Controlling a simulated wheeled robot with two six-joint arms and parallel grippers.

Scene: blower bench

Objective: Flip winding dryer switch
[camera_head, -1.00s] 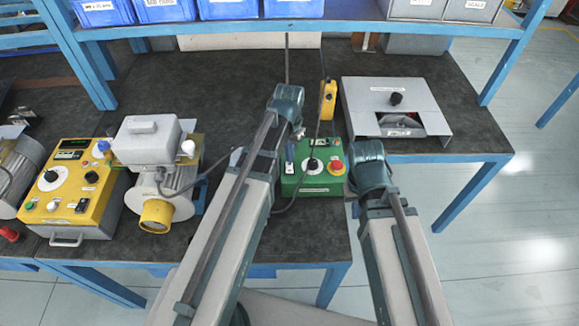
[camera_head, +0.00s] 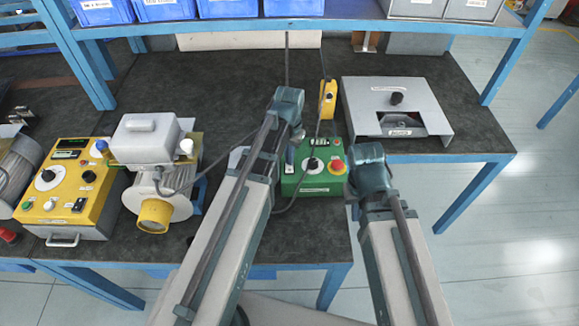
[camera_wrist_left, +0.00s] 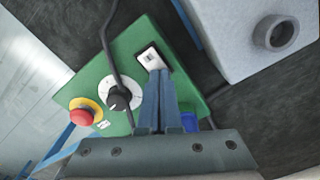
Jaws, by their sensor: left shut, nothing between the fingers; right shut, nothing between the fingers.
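A green control box (camera_head: 314,188) stands near the bench's front edge. It carries a black rotary knob (camera_head: 313,165), a red mushroom button (camera_head: 337,167) and a rocker switch (camera_head: 290,169) with a white face. In the left wrist view the switch (camera_wrist_left: 150,57) sits in a dark frame at the box's upper right. My left gripper (camera_wrist_left: 157,73) is shut and empty, its fingertips at the switch's lower edge; I cannot tell whether they touch it. My right gripper (camera_head: 355,205) is right of the box, its fingers mostly hidden by its wrist.
A grey metal unit (camera_head: 390,98) stands behind on the right. A yellow pendant (camera_head: 327,99) and dark cables hang near the box. A motor (camera_head: 160,190) and a yellow control box (camera_head: 72,190) stand on the left. A blue shelf (camera_head: 350,28) spans above.

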